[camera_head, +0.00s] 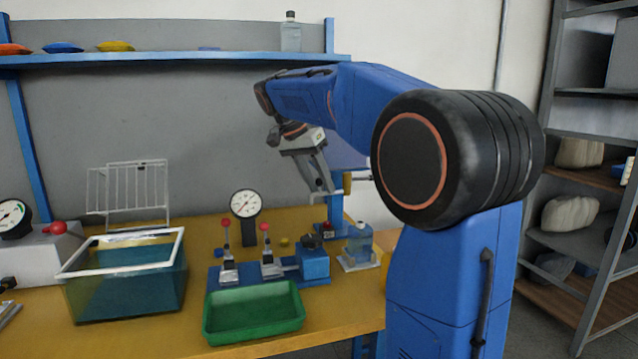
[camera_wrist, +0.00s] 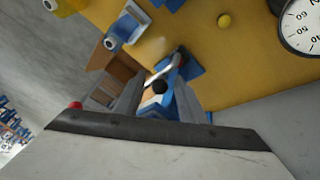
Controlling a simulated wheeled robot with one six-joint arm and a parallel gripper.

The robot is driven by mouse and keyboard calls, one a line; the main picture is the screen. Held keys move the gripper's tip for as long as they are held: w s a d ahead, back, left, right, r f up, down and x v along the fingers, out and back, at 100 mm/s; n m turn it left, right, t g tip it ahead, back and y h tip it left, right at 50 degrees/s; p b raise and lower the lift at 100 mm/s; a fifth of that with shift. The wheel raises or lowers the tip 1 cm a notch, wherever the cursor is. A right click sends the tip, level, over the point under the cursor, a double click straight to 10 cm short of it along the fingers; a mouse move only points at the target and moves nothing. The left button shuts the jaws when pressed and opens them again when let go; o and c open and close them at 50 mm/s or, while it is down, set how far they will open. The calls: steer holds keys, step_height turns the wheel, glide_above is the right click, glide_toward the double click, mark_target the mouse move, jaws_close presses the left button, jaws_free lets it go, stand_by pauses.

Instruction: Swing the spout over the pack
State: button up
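A blue post (camera_head: 335,212) stands at the right end of the bench. It carries a brass-coloured fitting (camera_head: 347,183) and a thin grey rod (camera_head: 325,193), which looks like the spout. My gripper (camera_head: 321,186) points down beside the fitting, close to the rod. In the wrist view my gripper (camera_wrist: 158,92) has its fingers apart. A black knob (camera_wrist: 160,87) and a silvery rod (camera_wrist: 172,70) show between them; I cannot tell whether they touch. A clear pouch or bottle with blue liquid (camera_head: 359,243), perhaps the pack, stands on a pale base below and right of my gripper.
A green tray (camera_head: 254,335) lies at the front of the bench. Behind it are red-knobbed clamps (camera_head: 267,262) and a dial gauge (camera_head: 245,204). A blue-green tank (camera_head: 128,292) is at left. A shelf (camera_head: 170,58) runs above; racks (camera_head: 590,187) stand at right.

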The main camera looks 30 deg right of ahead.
jaws_close()
steer(key=shift+s, duration=0.1)
steer(key=shift+s+d+f+n+t+y, duration=0.1)
steer(key=shift+s+d+n+t+y, duration=0.75)
steer(key=shift+s+n, duration=1.45)
steer(key=shift+s+d+r+n+t+y, duration=0.1)
steer(key=shift+s+d+n+t+y, duration=0.7)
steer(key=shift+n, duration=2.9)
steer(key=shift+s+d+f+n+t+y, duration=0.1)
steer(key=shift+s+d+n+t+y, duration=0.45)
steer(key=shift+s+d+n+t, duration=1.65)
steer(key=shift+w+a+n+g, duration=0.25)
steer(key=shift+a+n+g, duration=0.2)
steer(key=shift+a+g, duration=0.15)
steer(key=shift+w+a+n+g, duration=0.2)
steer(key=shift+a+n+g, duration=0.25)
steer(key=shift+a+g, duration=0.1)
